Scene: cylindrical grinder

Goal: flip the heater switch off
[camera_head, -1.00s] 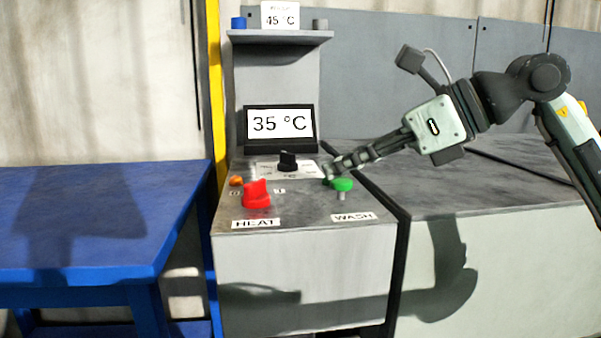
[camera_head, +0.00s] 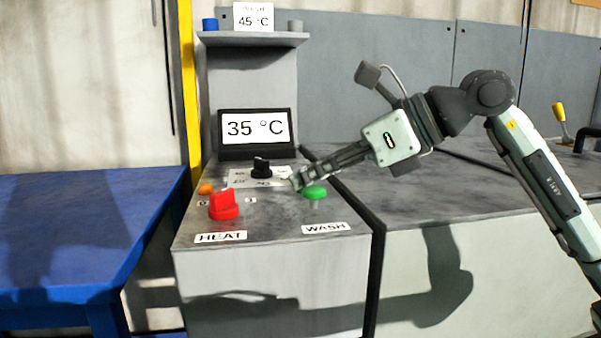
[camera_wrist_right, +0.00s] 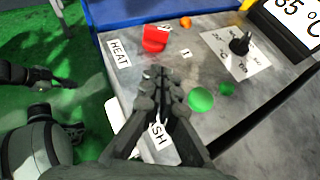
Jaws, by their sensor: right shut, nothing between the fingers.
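The heater switch is a red knob (camera_head: 224,206) above the HEAT label (camera_head: 220,237), at the front left of the grey panel (camera_head: 275,265). Small 0 and 1 marks flank it; I cannot tell which one its handle points at. It also shows in the right wrist view (camera_wrist_right: 155,38). My right gripper (camera_head: 297,181) is shut and empty, at the green button's left edge in the head view, right of the red knob and apart from it. In the right wrist view its fingertips (camera_wrist_right: 161,76) lie below the knob. A dark part at that view's left may be my left gripper (camera_wrist_right: 62,81); its fingers are unclear.
A green button (camera_head: 315,192) stands above the WASH label. A black dial (camera_head: 261,168) and a display reading 35 °C (camera_head: 255,128) are behind. An orange lamp (camera_head: 206,189) sits behind the knob. A blue table (camera_head: 80,230) stands left.

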